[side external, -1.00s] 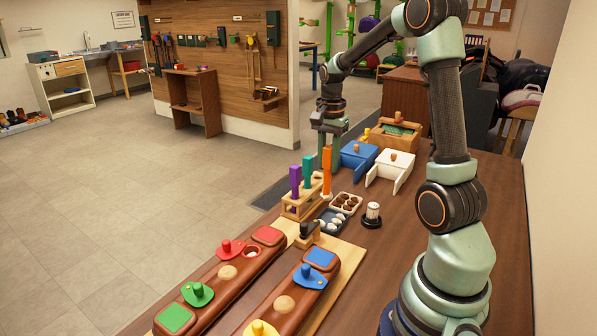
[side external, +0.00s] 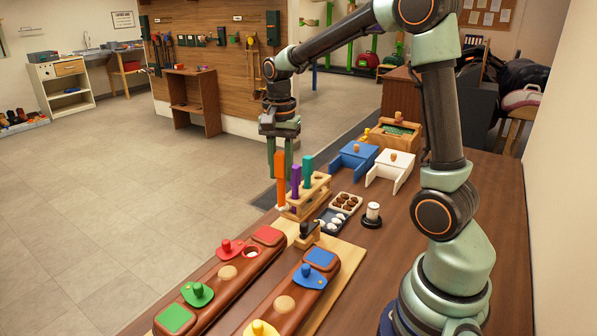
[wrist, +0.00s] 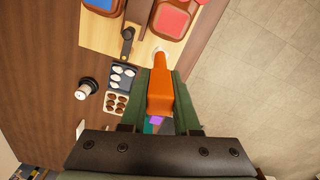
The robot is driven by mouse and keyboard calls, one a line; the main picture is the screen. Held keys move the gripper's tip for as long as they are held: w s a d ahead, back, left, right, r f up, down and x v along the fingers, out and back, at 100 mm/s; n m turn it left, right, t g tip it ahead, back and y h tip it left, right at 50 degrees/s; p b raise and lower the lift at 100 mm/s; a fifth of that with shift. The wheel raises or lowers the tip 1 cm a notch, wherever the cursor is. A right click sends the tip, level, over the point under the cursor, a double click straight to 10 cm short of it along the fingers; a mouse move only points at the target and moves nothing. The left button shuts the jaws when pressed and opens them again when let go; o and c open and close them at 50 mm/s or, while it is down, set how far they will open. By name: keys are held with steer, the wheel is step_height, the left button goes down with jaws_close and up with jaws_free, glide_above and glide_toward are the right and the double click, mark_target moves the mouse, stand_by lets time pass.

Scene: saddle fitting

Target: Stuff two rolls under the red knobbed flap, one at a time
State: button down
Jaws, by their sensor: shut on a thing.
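My gripper (side external: 280,168) is shut on an orange roll (side external: 281,187) and holds it upright at the left side of the wooden rack (side external: 309,200). In the wrist view the orange roll (wrist: 162,88) lies between both fingers, its pale tip pointing away. A purple roll (side external: 295,180) and a teal roll (side external: 307,169) stand in the rack. The red knobbed flap (side external: 231,249) lies on the far brown padded bar, left of a red square pad (side external: 268,235). Whether anything is under the flap cannot be seen.
Green (side external: 197,294), blue (side external: 309,275) and yellow (side external: 262,328) knobbed flaps lie on the padded bars. Boxes stand behind the rack.

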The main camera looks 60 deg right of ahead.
steer(key=a+r+n, duration=0.2)
steer(key=a, duration=0.9)
steer(key=shift+n, duration=0.3)
steer(key=shift+w+a+f, duration=0.1)
steer(key=shift+a+f, duration=0.1)
steer(key=shift+f, duration=1.1)
steer(key=shift+w+a+f, duration=0.1)
steer(key=shift+a+f, duration=0.1)
steer(key=shift+f, duration=1.1)
steer(key=shift+f, duration=1.8)
steer(key=shift+r, duration=0.1)
step_height(320, 180, up, 8)
